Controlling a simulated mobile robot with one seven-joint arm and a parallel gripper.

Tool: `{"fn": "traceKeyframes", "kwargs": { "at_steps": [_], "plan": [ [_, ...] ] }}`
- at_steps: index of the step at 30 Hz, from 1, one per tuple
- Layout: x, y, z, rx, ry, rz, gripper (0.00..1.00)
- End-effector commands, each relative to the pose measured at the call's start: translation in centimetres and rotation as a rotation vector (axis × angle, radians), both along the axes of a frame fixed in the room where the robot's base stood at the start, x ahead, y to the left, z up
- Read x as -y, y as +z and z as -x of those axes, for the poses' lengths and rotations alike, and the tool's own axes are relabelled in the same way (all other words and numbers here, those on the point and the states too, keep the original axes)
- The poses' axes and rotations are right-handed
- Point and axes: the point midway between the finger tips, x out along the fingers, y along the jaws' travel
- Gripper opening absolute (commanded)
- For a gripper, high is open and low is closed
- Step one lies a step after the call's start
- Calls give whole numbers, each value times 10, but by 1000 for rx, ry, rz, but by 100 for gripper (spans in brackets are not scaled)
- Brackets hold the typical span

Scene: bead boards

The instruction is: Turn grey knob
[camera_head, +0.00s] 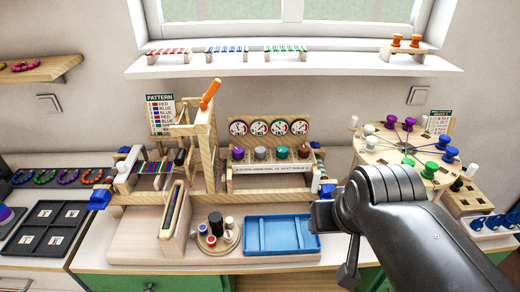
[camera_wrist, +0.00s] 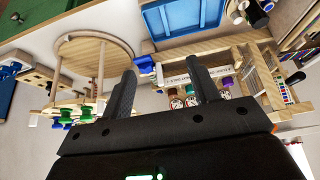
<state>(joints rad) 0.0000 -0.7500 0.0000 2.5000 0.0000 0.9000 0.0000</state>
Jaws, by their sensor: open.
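The grey knob (camera_head: 260,153) sits in a row on the wooden dial stand at the middle back, between a purple knob (camera_head: 238,153) and a teal knob (camera_head: 282,153). A brown knob (camera_head: 304,151) ends the row at right. Four round white dials stand behind the knobs. My gripper (camera_wrist: 162,70) is open and empty, with its two dark fingers apart in the wrist view. It is in front and to the right of the stand, clear of the grey knob. In the wrist view the purple knob (camera_wrist: 228,83) shows beside one finger; I cannot clearly make out the grey knob there.
A blue tray (camera_head: 283,252) lies in front of the dial stand. A bead frame with an orange handle (camera_head: 210,93) rises at left. A round peg board (camera_head: 380,153) with coloured spools stands at right, behind my arm. A wall shelf (camera_head: 300,70) runs above.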

Motion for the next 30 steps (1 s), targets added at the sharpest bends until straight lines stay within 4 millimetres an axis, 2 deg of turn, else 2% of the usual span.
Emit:
{"fn": "traceKeyframes", "kwargs": {
  "at_steps": [7,11,21,30],
  "plan": [
    [-1,4,-4,-5,0,1,55],
    [-4,17,-22,-34,-3,5,55],
    [-28,61,-113,-159,-18,17,55],
    [-58,72,-201,-270,-31,15,55]
  ]
}}
